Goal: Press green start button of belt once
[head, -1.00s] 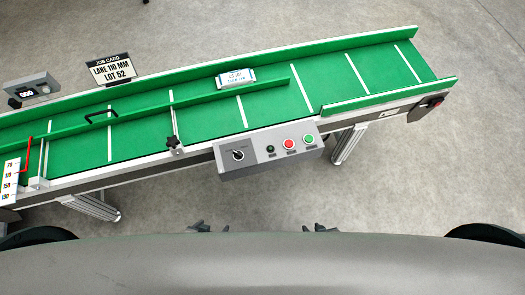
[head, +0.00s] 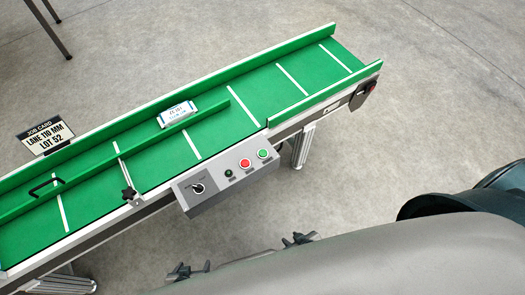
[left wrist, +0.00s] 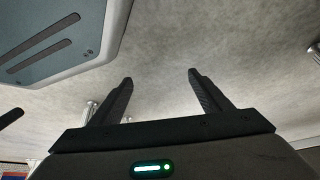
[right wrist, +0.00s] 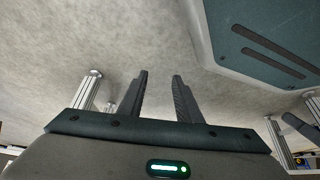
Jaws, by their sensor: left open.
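The green start button (head: 263,154) is the rightmost control on the grey control box (head: 222,192), fixed to the near side of the green belt conveyor (head: 208,146). A red button (head: 245,163) is just left of it. My left gripper (head: 187,271) is below the box in the head view, apart from it; its fingers stand open and empty in the left wrist view (left wrist: 160,76). My right gripper (head: 299,240) is below and right of the green button, apart from it; its fingers show a narrower, empty gap in the right wrist view (right wrist: 160,76). The wrist views do not show the button.
The box also carries a black knob (head: 198,188) and a small dark green button or lamp (head: 228,174). A white labelled box (head: 178,113) is on the belt by the guide rail. A job card (head: 45,137) stands at the far side. Right of the conveyor is clear floor.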

